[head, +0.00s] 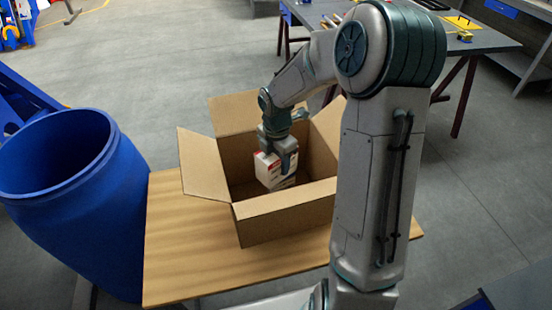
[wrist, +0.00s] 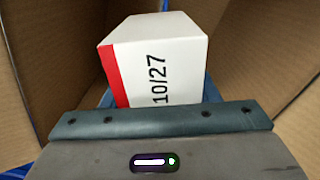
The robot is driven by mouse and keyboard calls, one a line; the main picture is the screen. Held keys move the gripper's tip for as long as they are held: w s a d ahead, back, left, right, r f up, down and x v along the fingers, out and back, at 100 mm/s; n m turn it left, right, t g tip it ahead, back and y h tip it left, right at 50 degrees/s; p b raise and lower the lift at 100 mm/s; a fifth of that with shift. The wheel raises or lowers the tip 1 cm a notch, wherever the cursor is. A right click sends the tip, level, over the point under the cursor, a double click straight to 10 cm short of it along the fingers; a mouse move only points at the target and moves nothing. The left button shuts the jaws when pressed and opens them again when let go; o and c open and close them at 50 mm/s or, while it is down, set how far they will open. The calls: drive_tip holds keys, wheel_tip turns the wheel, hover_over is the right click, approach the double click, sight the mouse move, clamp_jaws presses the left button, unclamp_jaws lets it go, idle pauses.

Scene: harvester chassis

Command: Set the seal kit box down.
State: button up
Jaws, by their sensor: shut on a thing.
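The seal kit box (head: 270,170) is a small white carton with a red band. It also shows in the wrist view (wrist: 165,60), where the print "10/27" is on its white face. My gripper (head: 278,153) is shut on it and points down into the open cardboard box (head: 285,220). The seal kit box hangs inside the opening of the cardboard box. I cannot tell whether its underside touches the cardboard floor. The gripper's fingers are mostly hidden in the wrist view.
The cardboard box stands with its flaps folded outward on a wooden table (head: 185,245). A blue barrel (head: 75,200) is close at the table's left. A workbench (head: 480,40) with tools is at the back right. Bare table lies left of the cardboard box.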

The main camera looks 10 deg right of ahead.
drive_tip(key=o, duration=1.1)
wheel_tip(320, 180, up, 12)
drive_tip(key=shift+r, duration=0.45)
drive_tip(key=shift+s+r, duration=0.2)
drive_tip(key=shift+s, duration=0.05)
drive_tip(key=s+r+m+t, duration=0.1)
drive_tip(key=s+m, duration=0.5)
drive_tip(key=m, duration=0.1)
drive_tip(key=s+r+m+t, duration=0.1)
drive_tip(key=s+m, duration=0.6)
drive_tip(key=s+r+m+t, duration=0.1)
drive_tip(key=s+m, duration=0.6)
drive_tip(key=m, duration=0.1)
drive_tip(key=shift+s, duration=0.1)
drive_tip(key=shift+s+f+m+t, duration=0.2)
drive_tip(key=shift+s+m+t, duration=0.15)
drive_tip(key=shift+m, duration=0.25)
